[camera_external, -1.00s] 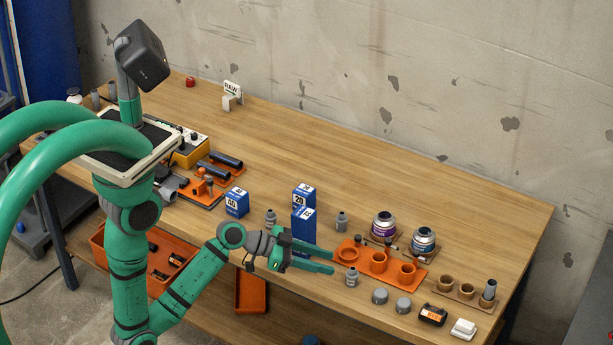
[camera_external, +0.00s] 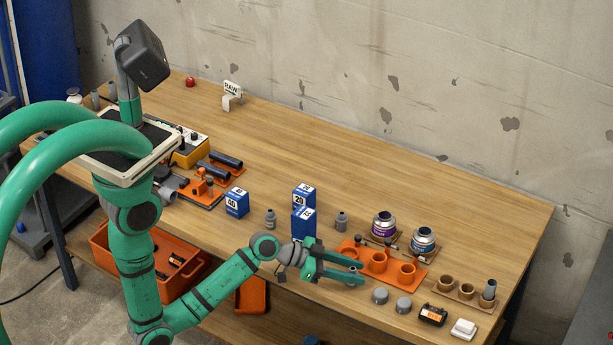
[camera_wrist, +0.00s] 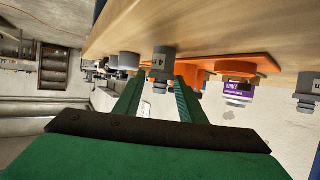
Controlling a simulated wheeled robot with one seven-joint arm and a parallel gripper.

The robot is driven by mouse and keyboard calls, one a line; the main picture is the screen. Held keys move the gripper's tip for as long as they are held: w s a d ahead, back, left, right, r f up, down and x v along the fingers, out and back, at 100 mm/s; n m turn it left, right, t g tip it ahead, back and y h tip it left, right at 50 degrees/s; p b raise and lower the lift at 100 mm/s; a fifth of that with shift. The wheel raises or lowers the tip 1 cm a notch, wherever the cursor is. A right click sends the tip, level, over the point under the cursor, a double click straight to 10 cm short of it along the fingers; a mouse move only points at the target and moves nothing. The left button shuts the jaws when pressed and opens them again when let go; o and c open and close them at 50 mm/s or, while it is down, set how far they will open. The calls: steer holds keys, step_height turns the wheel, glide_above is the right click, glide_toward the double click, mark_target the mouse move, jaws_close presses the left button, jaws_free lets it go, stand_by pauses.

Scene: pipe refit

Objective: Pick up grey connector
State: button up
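A grey connector (camera_wrist: 162,63) marked with a dark figure stands at the table's front edge. In the wrist view it sits in line with the gap between my fingertips. In the external view my fingers mostly hide it. My gripper (camera_external: 359,273) is open, its two green fingers level and reaching right over the front of the table, one on each side of the connector. In the wrist view (camera_wrist: 160,82) the gap between the fingers is empty nearer the palm. I cannot tell whether a finger touches the connector. Two similar grey connectors stand farther back, one left (camera_external: 270,219) and one right (camera_external: 341,222).
An orange tray (camera_external: 418,283) with round holders is just behind my fingers. Blue boxes (camera_external: 304,222) stand behind my wrist. Two grey caps (camera_external: 380,296), (camera_external: 403,305) lie to the right. Paint-like cans (camera_external: 383,225), (camera_external: 423,241) stand behind the tray.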

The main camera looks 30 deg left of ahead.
steer(key=c, duration=0.8)
